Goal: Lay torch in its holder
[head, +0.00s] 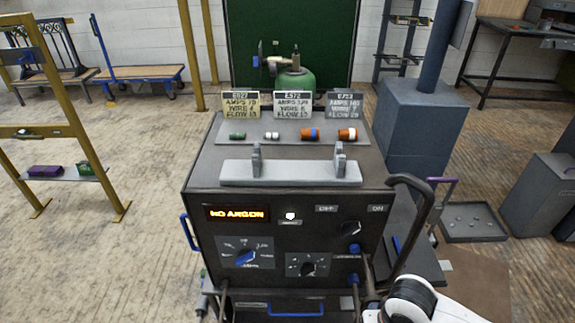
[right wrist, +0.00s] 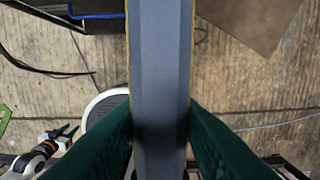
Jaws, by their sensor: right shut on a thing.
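The holder (head: 290,182) is a pale grey bar with two upright notched posts on top of the welding machine. It looks empty. A dark bent tube (head: 418,192), which looks like the torch, rises right of the machine's front, with its lower end close to my white right wrist. In the right wrist view, my right gripper (right wrist: 160,135) has its dark green fingers shut on both sides of a grey bar, likely the torch handle (right wrist: 160,60). My left gripper (right wrist: 67,131) shows small at the lower left of that view, with fingers apart and empty.
The machine (head: 290,235) has knobs and a lit "NO ARGON" display (head: 236,213). Behind the holder, small coloured parts lie on a plate (head: 262,140) below three label cards (head: 293,104). A green gas cylinder (head: 295,84) stands behind. A grey tray (head: 474,224) lies right.

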